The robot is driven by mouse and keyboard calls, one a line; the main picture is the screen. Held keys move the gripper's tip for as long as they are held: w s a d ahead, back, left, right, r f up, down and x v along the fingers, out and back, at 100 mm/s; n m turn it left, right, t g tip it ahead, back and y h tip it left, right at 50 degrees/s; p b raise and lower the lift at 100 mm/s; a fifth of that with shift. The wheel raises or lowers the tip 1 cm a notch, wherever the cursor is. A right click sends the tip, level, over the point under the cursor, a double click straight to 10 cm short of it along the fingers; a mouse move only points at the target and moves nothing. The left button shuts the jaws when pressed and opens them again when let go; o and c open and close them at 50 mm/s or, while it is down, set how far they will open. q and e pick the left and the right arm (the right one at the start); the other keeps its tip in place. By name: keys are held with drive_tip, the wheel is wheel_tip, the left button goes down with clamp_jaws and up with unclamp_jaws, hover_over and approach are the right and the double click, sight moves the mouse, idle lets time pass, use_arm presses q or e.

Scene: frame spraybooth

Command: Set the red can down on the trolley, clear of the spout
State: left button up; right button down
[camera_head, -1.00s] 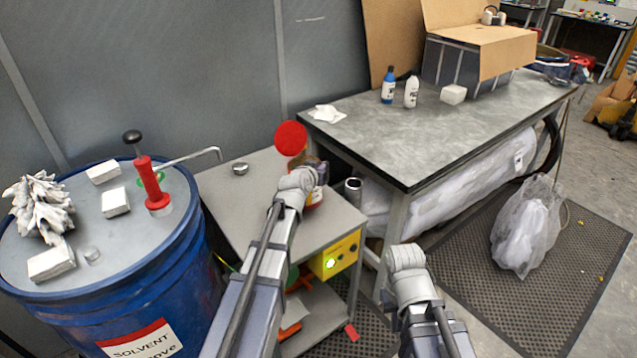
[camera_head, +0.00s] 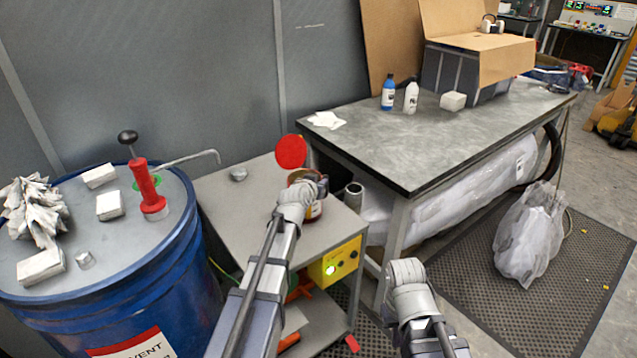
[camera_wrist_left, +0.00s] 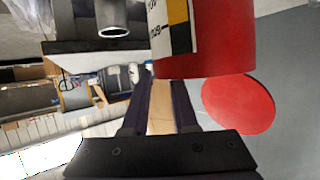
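The red can (camera_head: 313,211) is upright at the trolley's (camera_head: 261,213) right end, with a red disc like an open lid (camera_head: 291,151) above and behind it. My left gripper (camera_head: 318,186) is at its upper right. In the left wrist view the red can (camera_wrist_left: 220,50) fills the upper right. The left gripper's fingers (camera_wrist_left: 160,90) are partly closed at its rim, a narrow gap between them. One fingertip is hidden by the can, so the exact hold is unclear. The bent spout (camera_head: 205,156) points over the trolley, well left of the can. My right gripper's fingers are hidden.
A blue drum (camera_head: 158,305) with a red pump (camera_head: 149,189) stands left of the trolley. The trolley's middle is clear.

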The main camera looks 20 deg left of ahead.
use_arm(q)
drive_tip(key=shift+o, duration=0.6)
drive_tip(key=p+v, duration=0.5)
drive_tip(key=v, duration=0.7)
drive_tip(key=s+d+f+m+g+h, duration=0.1)
drive_tip(key=s+d+f+g, duration=0.35)
drive_tip(key=d, duration=0.25)
drive_tip(key=s+d+f+m+g+h, duration=0.1)
drive_tip(key=s+d+f+m+g, duration=0.15)
drive_tip(key=s+d+f, duration=0.4)
drive_tip(key=s+d+f+g+y, duration=0.1)
drive_tip(key=s+g, duration=0.2)
drive_tip(key=s, duration=0.4)
drive_tip(key=s+d+f+g+y, duration=0.1)
drive_tip(key=s+d+g+y, duration=0.1)
drive_tip(key=s, duration=0.5)
drive_tip(key=shift+s+d+f+g+y, duration=0.2)
drive_tip(key=shift+d+f+g+y, duration=0.1)
drive_tip(key=shift+g, duration=0.6)
